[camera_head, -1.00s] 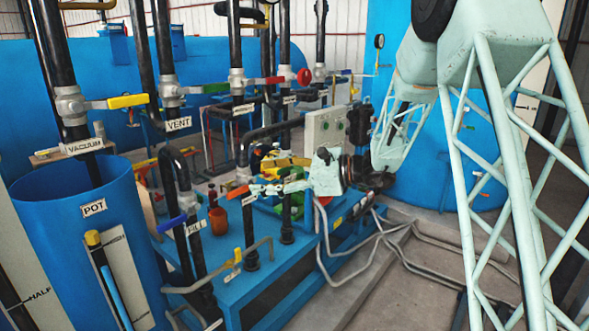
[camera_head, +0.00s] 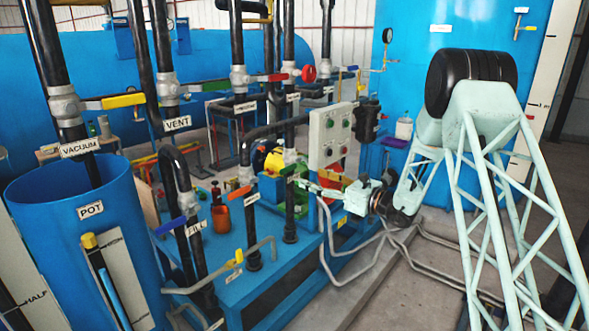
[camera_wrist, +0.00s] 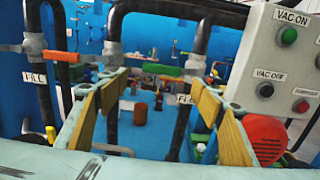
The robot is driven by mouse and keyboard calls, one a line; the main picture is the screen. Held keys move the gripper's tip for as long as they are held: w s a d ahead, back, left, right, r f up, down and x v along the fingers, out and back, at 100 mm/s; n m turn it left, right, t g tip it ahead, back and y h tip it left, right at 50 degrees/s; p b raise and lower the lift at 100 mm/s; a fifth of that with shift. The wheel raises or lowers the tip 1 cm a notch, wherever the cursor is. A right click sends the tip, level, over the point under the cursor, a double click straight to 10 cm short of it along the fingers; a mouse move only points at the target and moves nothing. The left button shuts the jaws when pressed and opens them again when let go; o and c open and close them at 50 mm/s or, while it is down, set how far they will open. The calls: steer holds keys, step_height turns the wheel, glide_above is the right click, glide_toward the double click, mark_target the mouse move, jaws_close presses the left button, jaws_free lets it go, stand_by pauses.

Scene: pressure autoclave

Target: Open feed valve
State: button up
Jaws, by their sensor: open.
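An orange lever (camera_head: 240,192) sits on a black pipe at the front edge of the blue skid, above a small white label too blurred to read for sure. In the wrist view my gripper (camera_wrist: 163,92) is open, with yellow pads apart and nothing held. A green lever (camera_head: 293,170) is close to my fingertips.
A grey control box (camera_head: 330,135) with buttons stands just behind my gripper. A blue-levered fill pipe (camera_head: 170,226) and blue pot (camera_head: 90,240) are at left. A brown bottle (camera_head: 218,212) stands on the skid. Grey floor pipes (camera_head: 345,278) run along the front.

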mark_target(290, 169)
steer(key=shift+w+d+f, duration=0.1)
steer(key=shift+w+d, duration=0.05)
steer(key=shift+w, duration=0.1)
stand_by(0.3)
steer(key=shift+b+x, duration=1)
steer(key=shift+x, duration=5.85)
steer(key=c, duration=0.9)
